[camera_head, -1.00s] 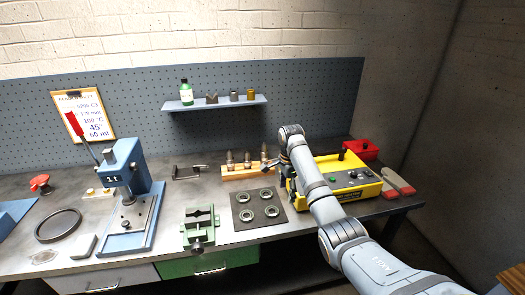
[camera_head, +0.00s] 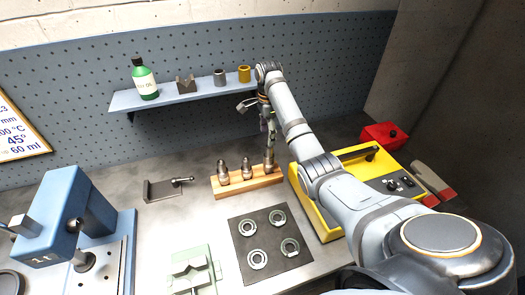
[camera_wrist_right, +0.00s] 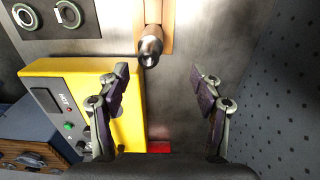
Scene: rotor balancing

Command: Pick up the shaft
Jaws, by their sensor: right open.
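Several-part wooden rack (camera_head: 245,187) holds three upright dark metal shafts: a left one (camera_head: 223,172), a middle one (camera_head: 247,169) and a right one (camera_head: 270,160). My right gripper (camera_head: 259,115) is above the right shaft, open and empty, just below shelf height. In the right wrist view, its spread fingers (camera_wrist_right: 160,72) show with one shaft's tip (camera_wrist_right: 151,46) just beyond the gap between them, not touching. Which shaft the task names I cannot tell. My left gripper is not in view.
A yellow device (camera_head: 318,205) stands right of the rack, with a red box (camera_head: 383,136) behind. A dark plate (camera_head: 243,264) with several rings lies in front. A blue shelf (camera_head: 160,102) with a green bottle (camera_head: 145,80) is behind. A blue press (camera_head: 65,225) is left.

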